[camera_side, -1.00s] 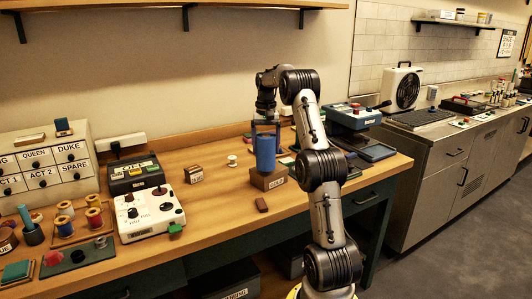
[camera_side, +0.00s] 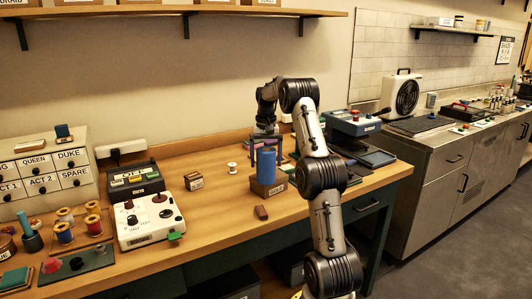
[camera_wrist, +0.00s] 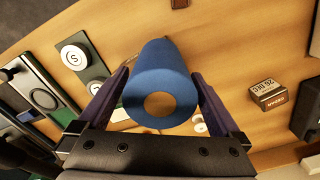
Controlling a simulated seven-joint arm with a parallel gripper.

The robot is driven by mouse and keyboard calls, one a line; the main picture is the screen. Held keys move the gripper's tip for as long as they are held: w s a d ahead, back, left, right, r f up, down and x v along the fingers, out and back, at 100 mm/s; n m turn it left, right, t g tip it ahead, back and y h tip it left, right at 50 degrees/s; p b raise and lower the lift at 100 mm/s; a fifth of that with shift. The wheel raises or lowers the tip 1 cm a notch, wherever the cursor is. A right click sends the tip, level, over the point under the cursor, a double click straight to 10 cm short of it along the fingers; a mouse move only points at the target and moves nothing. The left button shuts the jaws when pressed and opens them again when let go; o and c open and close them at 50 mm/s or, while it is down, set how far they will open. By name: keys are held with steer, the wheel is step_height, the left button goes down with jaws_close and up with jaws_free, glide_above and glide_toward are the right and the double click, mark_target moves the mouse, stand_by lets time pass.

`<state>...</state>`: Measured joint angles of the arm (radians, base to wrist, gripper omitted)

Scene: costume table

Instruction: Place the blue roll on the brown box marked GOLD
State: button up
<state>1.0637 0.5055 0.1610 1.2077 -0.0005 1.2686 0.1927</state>
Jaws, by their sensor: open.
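The blue roll (camera_side: 266,165) stands upright and appears to rest on the brown box (camera_side: 264,190), whose front bears a label reading GOLD. My gripper (camera_side: 266,150) is above and around the roll's upper part, with a purple finger on each side. In the wrist view, the blue roll (camera_wrist: 160,60) shows its round end with a tan core, between the two fingers of my open gripper (camera_wrist: 160,84). The roll hides the box in that view, so I cannot see the contact between them there.
A small brown block (camera_side: 261,212) lies in front of the box. A small labelled carton (camera_side: 194,181) and a white spool (camera_side: 232,167) stand to the left. A white control panel (camera_side: 148,218) is further left. A blue machine (camera_side: 350,125) stands to the right.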

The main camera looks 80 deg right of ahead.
step_height(320, 180, up, 11)
steer(key=shift+r, duration=0.6)
steer(key=w+a+r+n+t, duration=0.1)
steer(key=w+a+r+n, duration=0.1)
steer(key=a, duration=0.7)
steer(key=w+a+r+n+t+h, duration=0.1)
steer(key=a+n, duration=0.2)
steer(key=a, duration=0.6)
steer(key=w+a+r+n, duration=0.2)
steer(key=a, duration=0.8)
steer(key=s+a+f+n+t, duration=0.1)
steer(key=s+a+f+n, duration=0.2)
steer(key=s+a+f, duration=0.2)
steer(key=s+a+f+n+t+y, duration=0.1)
steer(key=s+a+f+n, duration=0.3)
steer(key=a, duration=0.7)
steer(key=s+f+t, duration=0.1)
steer(key=s+f, duration=0.1)
steer(key=s, duration=0.2)
steer(key=shift+s+a+t, duration=0.2)
steer(key=shift+a+t, duration=0.1)
steer(key=shift+a, duration=0.05)
